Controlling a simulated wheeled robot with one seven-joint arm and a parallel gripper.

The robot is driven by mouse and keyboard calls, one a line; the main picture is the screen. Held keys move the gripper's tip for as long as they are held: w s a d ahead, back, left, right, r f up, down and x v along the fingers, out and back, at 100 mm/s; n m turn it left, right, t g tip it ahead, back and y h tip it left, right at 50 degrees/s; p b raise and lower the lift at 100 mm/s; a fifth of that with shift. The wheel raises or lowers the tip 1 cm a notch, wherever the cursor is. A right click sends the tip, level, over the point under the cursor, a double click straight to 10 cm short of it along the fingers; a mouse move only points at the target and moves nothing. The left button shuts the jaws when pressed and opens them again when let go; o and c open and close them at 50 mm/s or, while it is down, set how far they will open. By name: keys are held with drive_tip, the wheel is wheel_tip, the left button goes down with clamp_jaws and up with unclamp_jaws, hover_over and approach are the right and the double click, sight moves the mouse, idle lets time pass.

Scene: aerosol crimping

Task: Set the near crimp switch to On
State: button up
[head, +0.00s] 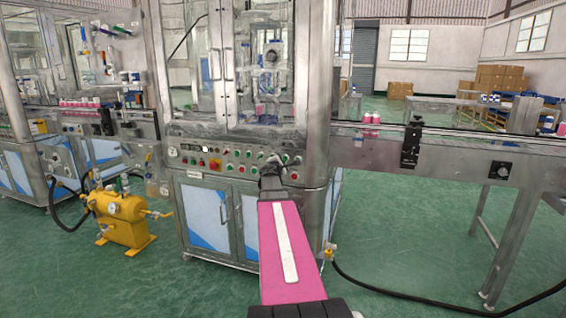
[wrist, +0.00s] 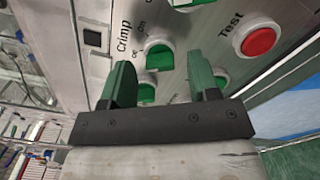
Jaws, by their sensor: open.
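In the wrist view, a green switch (wrist: 160,58) in a pale round collar sits beside the printed word "Crimp" on the grey panel. "On" and "Off" marks stand near it, partly cut off; I cannot tell the knob's setting. My gripper (wrist: 158,66) is open, its two green fingers to either side of this switch in the picture, with nothing between them. I cannot tell whether they touch it. In the head view my gripper (head: 270,166) is at the right part of the control panel (head: 215,163), hiding some controls. Which switch is the near one is unclear.
A red Test button (wrist: 259,41) is right of the switch. More green knobs, one at the right finger (wrist: 221,79), are close by. Glass doors (head: 260,70) stand above the panel; blue-white cabinet doors (head: 205,215) are below. A conveyor (head: 450,155) extends right.

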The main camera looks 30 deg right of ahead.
drive_tip(key=shift+w+d, duration=0.3)
drive_tip(key=shift+d, duration=0.15)
drive_tip(key=c, duration=0.9)
drive_tip(key=shift+m, duration=0.3)
drive_tip(key=m, duration=1.1)
drive_tip(key=shift+m, duration=0.4)
